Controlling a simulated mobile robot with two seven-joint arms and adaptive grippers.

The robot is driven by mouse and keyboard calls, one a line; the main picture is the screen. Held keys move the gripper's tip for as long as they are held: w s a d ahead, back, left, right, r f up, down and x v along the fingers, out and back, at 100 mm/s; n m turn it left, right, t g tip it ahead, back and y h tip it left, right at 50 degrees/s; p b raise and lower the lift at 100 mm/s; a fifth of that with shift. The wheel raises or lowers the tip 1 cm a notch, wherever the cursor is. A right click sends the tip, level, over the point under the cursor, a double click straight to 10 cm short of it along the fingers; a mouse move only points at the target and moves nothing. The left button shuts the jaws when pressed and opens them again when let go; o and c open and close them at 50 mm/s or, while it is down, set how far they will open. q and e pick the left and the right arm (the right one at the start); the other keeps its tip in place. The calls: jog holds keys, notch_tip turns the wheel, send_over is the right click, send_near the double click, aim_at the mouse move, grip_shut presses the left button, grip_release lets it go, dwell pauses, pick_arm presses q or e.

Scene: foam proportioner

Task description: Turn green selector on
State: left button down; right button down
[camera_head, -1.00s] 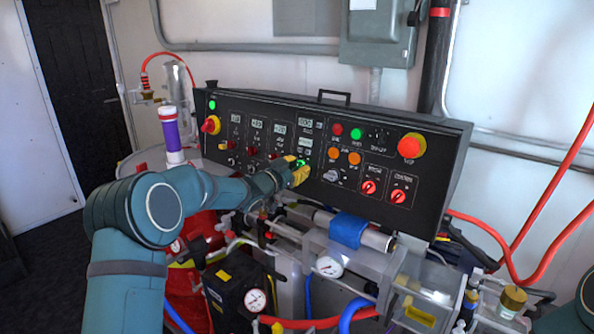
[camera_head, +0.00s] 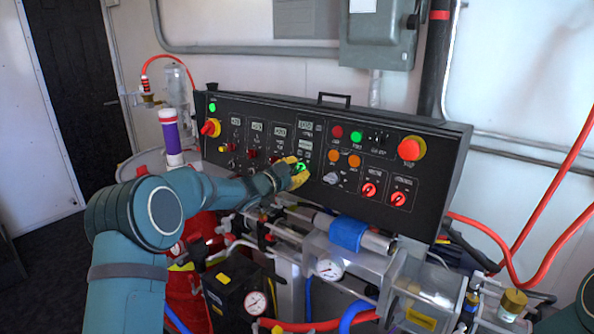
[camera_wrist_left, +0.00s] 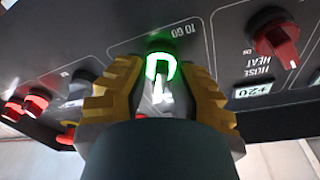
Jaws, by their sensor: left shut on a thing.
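The green selector (camera_wrist_left: 160,68) is a lit green knob with a glowing ring on the black control panel (camera_head: 455,160). In the left wrist view it sits between the yellow-padded fingers of my left gripper (camera_wrist_left: 158,90), which are shut on it. In the head view my left gripper (camera_head: 300,177) is against the panel, and the green glow (camera_head: 301,167) shows beside its fingertips. The fingers partly hide the selector, so its exact angle is hard to tell. My right gripper is not in view.
Red knobs (camera_head: 369,190) and a large red button with a yellow collar (camera_head: 411,147) are on the panel's right side. A red heat knob (camera_wrist_left: 275,38) is near the gripper. Pipes, a blue-wrapped cylinder (camera_head: 347,233) and gauges (camera_head: 328,268) crowd the space below.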

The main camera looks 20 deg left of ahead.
pick_arm(q)
jog(key=c, duration=1)
grip_release()
jog(key=shift+d+r, duration=0.1)
jog(key=shift+r, duration=0.1)
jog(key=shift+c, duration=0.2)
jog(key=shift+w+f, duration=0.1)
jog(key=v, duration=1.2)
